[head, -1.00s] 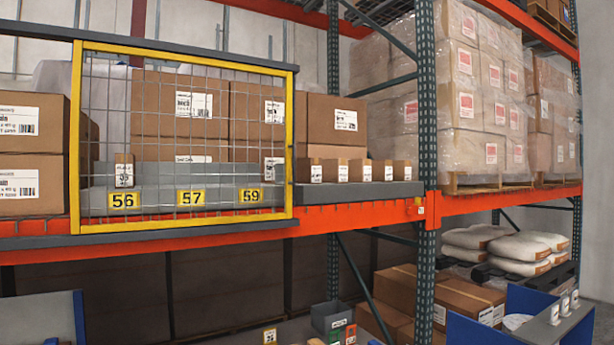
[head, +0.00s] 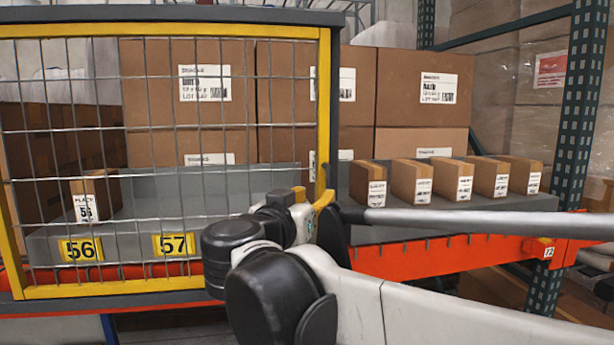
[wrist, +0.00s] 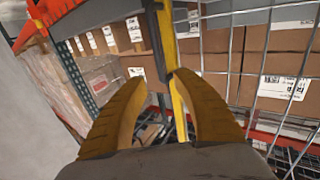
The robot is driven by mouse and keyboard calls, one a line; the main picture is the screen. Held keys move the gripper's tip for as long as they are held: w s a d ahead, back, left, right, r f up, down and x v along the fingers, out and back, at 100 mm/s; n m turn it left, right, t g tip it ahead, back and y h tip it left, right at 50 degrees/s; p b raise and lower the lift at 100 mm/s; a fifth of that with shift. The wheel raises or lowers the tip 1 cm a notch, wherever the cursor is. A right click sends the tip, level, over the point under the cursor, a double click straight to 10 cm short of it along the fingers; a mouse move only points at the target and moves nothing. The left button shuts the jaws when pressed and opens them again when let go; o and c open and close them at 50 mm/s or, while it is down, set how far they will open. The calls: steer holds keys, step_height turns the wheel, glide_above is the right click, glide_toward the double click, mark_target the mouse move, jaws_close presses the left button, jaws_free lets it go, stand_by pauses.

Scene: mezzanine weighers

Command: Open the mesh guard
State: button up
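The mesh guard (head: 324,95) is a yellow frame with grey wire mesh, across the shelf bay at the left of the head view. It appears closed, in line with the dark rail above it. My gripper (head: 322,198) is at the lower part of the guard's right upright, partly hidden by my arm. In the wrist view my gripper's two yellow fingers (wrist: 160,78) are spread apart, and the guard's yellow upright (wrist: 166,35) runs through the gap between them. A small dark part, possibly a handle, shows on the upright near the fingertips. Contact cannot be told.
Large brown cartons (head: 190,85) stand behind the mesh. Several small boxes (head: 410,182) stand in a row on the open shelf to the right. An orange beam (head: 440,258) runs below them. A green rack post (head: 580,110) stands at the far right.

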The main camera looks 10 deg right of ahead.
mark_target(328, 188)
steer(key=p+x, duration=0.1)
steer(key=x, duration=0.8)
steer(key=shift+w+d+f+p, duration=0.1)
steer(key=shift+p, duration=0.25)
jaws_close()
